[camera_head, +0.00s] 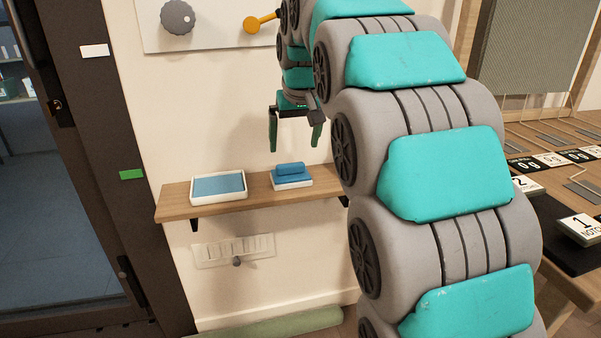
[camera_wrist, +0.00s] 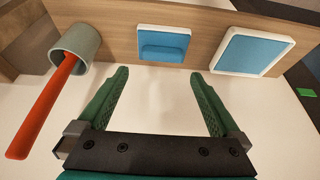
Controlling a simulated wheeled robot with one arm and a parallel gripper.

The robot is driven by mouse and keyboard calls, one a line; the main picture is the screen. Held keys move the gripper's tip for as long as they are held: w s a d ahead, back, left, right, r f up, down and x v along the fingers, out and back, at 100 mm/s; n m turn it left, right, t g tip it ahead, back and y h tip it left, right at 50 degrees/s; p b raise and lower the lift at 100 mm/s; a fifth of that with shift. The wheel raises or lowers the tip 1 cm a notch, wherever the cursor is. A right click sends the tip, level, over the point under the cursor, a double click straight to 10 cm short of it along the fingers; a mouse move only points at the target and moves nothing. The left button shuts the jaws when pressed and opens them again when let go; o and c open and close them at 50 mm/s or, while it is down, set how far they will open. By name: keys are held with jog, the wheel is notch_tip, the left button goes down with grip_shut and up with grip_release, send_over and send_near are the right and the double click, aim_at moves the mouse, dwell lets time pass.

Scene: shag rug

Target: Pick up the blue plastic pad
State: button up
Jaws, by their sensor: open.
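Two blue items sit in white trays on a wooden wall shelf. The smaller blue pad (camera_head: 290,172), a block with a raised rounded top, is in the small white tray (camera_head: 292,185); this pad also shows in the wrist view (camera_wrist: 163,46). The larger flat blue pad (camera_head: 218,185) fills a wider white tray to its left; it appears at right in the wrist view (camera_wrist: 252,52). I cannot tell which one the task names. My gripper (camera_head: 295,148) is open and empty, pointing down above the small tray. In the wrist view its fingers (camera_wrist: 159,74) lie apart, roughly lined up with that tray.
The wooden shelf (camera_head: 170,204) has bare room between the trays. A grey cup (camera_wrist: 75,44) with a red stick (camera_wrist: 42,112) is on the small tray's other side. A panel with a knob (camera_head: 177,17) and yellow lever (camera_head: 258,24) hangs above.

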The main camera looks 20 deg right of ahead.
aim_at(291, 164)
jog(key=x, duration=0.7)
jog(key=shift+s+a+f, duration=0.15)
jog(key=shift+a+f, duration=0.05)
jog(key=shift+f, duration=0.05)
jog(key=shift+r, duration=0.1)
jog(key=c, duration=1.1)
jog(key=shift+r, duration=0.1)
jog(key=shift+r, duration=1.7)
jog(key=s+a+r, duration=0.1)
jog(key=s+a, duration=0.1)
jog(key=s, duration=1.4)
jog(key=shift+a+r+b, duration=0.15)
jog(key=shift+r+b, duration=0.05)
jog(key=shift+b, duration=0.1)
